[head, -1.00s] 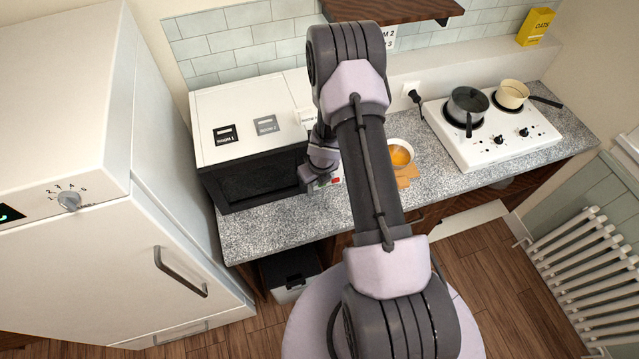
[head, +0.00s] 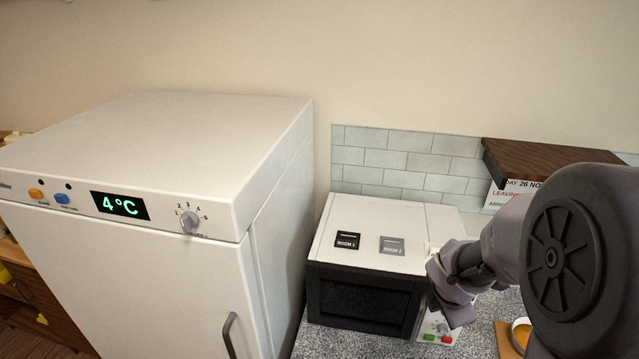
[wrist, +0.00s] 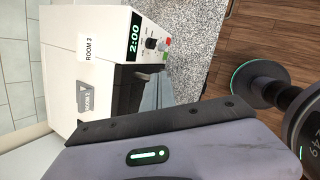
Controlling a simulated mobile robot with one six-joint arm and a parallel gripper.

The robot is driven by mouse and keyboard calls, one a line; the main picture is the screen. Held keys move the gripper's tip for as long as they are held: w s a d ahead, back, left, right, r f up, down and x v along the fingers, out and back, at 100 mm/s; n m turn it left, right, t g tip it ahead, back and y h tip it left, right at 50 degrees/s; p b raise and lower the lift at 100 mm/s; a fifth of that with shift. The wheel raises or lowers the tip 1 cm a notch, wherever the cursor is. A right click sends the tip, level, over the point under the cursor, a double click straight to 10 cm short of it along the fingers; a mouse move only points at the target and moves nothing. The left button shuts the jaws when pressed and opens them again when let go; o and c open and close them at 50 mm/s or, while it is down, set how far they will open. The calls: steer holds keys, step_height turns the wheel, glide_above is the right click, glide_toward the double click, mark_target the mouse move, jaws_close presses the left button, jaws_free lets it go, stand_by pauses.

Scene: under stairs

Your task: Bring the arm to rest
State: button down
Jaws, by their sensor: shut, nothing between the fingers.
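My arm enters at the right of the head view, with a large dark round joint close to the camera. My gripper (head: 446,292) is by the right end of the white microwave (head: 372,218), in front of its control panel. It is shut and holds nothing. I cannot tell whether it touches the microwave. In the wrist view, my grey gripper body with a green light fills the bottom, and the microwave (wrist: 90,40) stands above it, its display reading 2:00. The microwave's top carries tags for rooms 1, 2 and 3.
A tall white fridge (head: 150,160) showing 4°C stands at left. A dark wooden shelf (head: 545,158) juts from the wall above the arm. Wooden floor (wrist: 275,40) shows in the wrist view.

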steer(key=s+a+f+m+y+b, duration=0.1)
steer(key=s+a+f+m+b, duration=0.2)
steer(key=s+a+m+b, duration=0.3)
steer(key=s+a+f+m+t+y+b, duration=0.1)
steer(key=s+a+f+m+b, duration=0.3)
steer(key=m+b, duration=0.5)
steer(key=s+a+f+m+y+b, duration=0.3)
steer(key=s+a+f+m+b, duration=0.1)
steer(key=s+a+m+b, duration=0.3)
steer(key=s+a+m, duration=0.2)
steer(key=s, duration=0.1)
steer(key=shift+s+f+b, duration=0.2)
steer(key=shift+f+b, duration=0.05)
steer(key=shift+b, duration=0.1)
